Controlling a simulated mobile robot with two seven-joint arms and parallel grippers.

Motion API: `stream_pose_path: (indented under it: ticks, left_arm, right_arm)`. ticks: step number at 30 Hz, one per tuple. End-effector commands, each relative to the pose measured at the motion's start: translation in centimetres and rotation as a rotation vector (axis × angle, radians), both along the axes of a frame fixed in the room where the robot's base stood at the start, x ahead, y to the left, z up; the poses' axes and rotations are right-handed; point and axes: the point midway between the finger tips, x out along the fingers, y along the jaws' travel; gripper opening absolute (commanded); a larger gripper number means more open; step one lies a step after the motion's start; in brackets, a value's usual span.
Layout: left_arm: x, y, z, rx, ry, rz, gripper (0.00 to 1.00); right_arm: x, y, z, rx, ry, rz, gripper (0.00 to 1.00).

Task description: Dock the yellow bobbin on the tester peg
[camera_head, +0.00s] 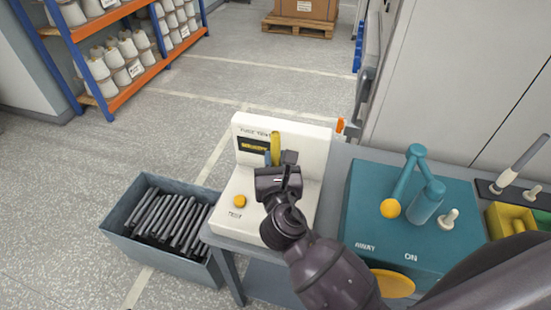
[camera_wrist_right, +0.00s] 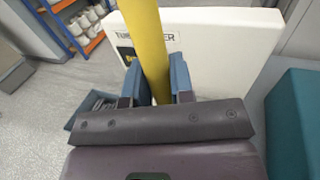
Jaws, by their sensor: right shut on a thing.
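The yellow bobbin (camera_head: 275,147) stands upright in the jaws of my right gripper (camera_head: 271,160), in front of the white tester (camera_head: 246,190). In the right wrist view the yellow bobbin (camera_wrist_right: 149,45) runs up between the two blue fingers of my right gripper (camera_wrist_right: 155,80), which are shut on it. The tester's back panel with its display is just behind the bobbin. The tester peg is hidden behind my gripper and wrist, so I cannot tell how the bobbin stands to it. My left gripper is not in view.
A grey bin (camera_head: 125,239) of dark bobbins stands left of the tester. A teal machine (camera_head: 356,211) with a bent arm sits on the bench to the right, by a yellow tray (camera_head: 497,222). Orange shelves (camera_head: 133,79) with cones stand far left. Floor between is clear.

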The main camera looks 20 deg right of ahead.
Motion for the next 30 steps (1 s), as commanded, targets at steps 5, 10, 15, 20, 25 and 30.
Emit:
stream_pose_path:
  ticks: [5, 10, 15, 20, 25, 30]
  left_arm:
    - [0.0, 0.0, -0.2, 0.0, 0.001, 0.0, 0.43]
    - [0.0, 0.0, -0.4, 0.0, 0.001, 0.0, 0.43]
    - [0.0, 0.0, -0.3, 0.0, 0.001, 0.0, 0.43]
    - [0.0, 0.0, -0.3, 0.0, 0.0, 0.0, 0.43]
    - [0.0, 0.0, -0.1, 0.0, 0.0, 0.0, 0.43]
    - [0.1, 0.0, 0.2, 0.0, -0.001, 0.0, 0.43]
  right_arm:
    - [0.0, 0.0, -0.3, -0.001, 0.0, 0.0, 0.0]
    - [0.0, 0.0, -0.6, 0.0, 0.0, 0.0, 0.24]
    - [0.0, 0.0, -0.5, 0.0, 0.0, 0.0, 0.33]
    - [0.0, 0.0, -0.5, 0.0, 0.0, 0.0, 0.33]
    - [-0.8, 0.2, -0.5, 0.0, 0.001, 0.0, 0.33]
    - [-1.9, 0.4, -0.5, 0.0, 0.001, 0.0, 0.33]
